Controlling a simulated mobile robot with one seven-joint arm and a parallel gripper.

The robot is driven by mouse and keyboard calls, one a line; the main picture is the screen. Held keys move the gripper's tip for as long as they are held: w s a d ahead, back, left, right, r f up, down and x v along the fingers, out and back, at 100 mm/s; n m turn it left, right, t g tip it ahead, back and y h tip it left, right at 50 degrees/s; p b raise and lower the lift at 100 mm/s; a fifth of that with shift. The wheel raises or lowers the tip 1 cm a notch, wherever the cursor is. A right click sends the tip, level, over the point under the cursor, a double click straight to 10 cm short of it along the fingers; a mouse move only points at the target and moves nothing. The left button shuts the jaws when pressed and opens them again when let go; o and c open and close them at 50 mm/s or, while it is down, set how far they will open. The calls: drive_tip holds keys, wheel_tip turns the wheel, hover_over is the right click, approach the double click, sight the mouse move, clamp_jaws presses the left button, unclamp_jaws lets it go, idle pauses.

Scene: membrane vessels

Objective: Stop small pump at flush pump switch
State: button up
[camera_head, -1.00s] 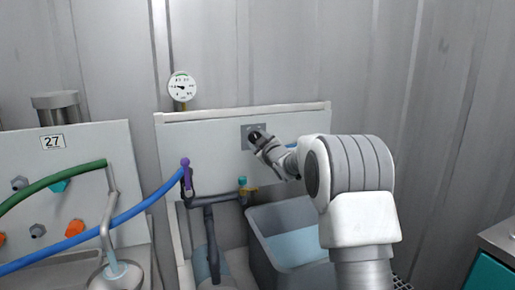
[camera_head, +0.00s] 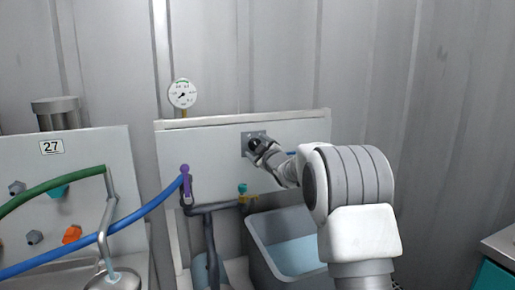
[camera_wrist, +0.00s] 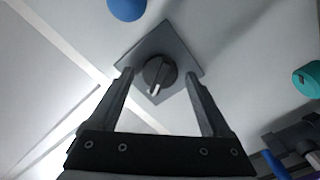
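The flush pump switch is a dark round knob (camera_wrist: 160,74) with a pale pointer mark, on a square grey plate (camera_wrist: 181,52). In the head view the plate (camera_head: 246,136) is on the white panel, and my gripper covers much of it. My gripper (camera_wrist: 158,77) is open, with one finger on each side of the knob. A gap shows between each finger and the knob in the wrist view. In the head view my gripper (camera_head: 256,148) reaches the plate from the right.
A round gauge (camera_head: 182,93) stands above the white panel (camera_head: 215,150). Below are a purple-handled valve (camera_head: 186,180), grey pipes (camera_head: 209,235) and a grey tub (camera_head: 262,240) with bluish liquid. A blue hose (camera_head: 130,214) and green hose (camera_head: 60,181) run at left.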

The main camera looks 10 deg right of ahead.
idle(0.3)
drive_tip(key=s+d+p, duration=0.2)
drive_tip(key=s+d, duration=0.1)
drive_tip(key=s, duration=1.4)
drive_tip(key=shift+d, duration=0.1)
drive_tip(key=s+a+f+m+g+h+p, duration=0.1)
drive_tip(key=s+a+f+m+g+h, duration=0.35)
drive_tip(key=s, duration=1.45)
drive_tip(key=s+d+f+m+g+y+p, duration=0.1)
drive_tip(key=s+m+g, duration=0.65)
drive_tip(key=s, duration=1.15)
wheel_tip(320, 180, up, 22)
drive_tip(key=p, duration=2.1)
drive_tip(key=shift+w+a+n, duration=0.15)
drive_tip(key=shift+w+n, duration=0.1)
drive_tip(key=shift+n, duration=0.05)
